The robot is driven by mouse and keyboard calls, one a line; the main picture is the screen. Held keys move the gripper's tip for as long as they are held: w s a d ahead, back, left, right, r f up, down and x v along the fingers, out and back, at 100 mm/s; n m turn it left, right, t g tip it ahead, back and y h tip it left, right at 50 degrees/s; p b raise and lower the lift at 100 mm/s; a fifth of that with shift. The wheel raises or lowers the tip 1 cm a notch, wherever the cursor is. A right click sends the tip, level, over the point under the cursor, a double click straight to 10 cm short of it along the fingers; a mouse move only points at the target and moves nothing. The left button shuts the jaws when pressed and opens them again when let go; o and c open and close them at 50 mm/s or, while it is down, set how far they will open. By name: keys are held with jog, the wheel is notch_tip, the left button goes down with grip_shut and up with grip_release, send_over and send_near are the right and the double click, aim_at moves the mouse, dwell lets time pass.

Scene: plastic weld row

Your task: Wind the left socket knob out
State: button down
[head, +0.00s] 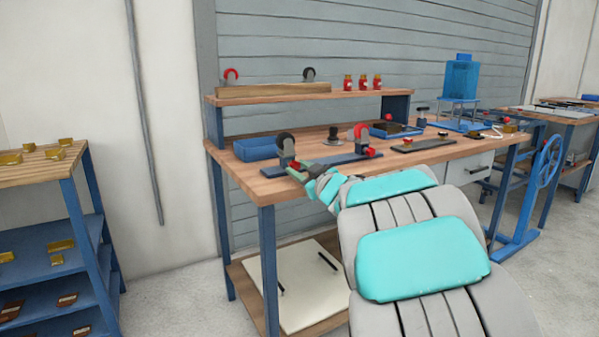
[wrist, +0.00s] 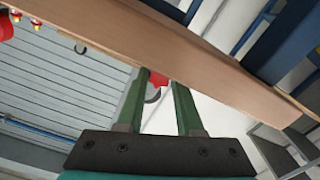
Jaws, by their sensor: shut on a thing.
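A dark blue base plate (head: 335,162) lies on the workbench with a socket near each end. The left socket holds a grey caster with a black wheel (head: 286,142). Its red left socket knob (head: 293,160) shows just above my gripper (head: 295,170). In the wrist view my gripper (wrist: 160,76) has its green fingers around the red knob (wrist: 158,80), which is partly hidden. My gripper is shut on it. The right socket holds a caster with a red wheel (head: 361,130) and has its own red knob (head: 369,152).
A blue bin (head: 255,149) stands at the left, close to the plate. A shelf (head: 345,95) above carries more casters and red bottles. A dark plate (head: 420,145) lies to the right. The workbench (head: 450,152) edge runs close below my gripper.

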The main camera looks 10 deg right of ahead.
jog(key=shift+n, duration=1)
jog(key=c, duration=0.6)
grip_release()
jog(key=shift+o, duration=0.2)
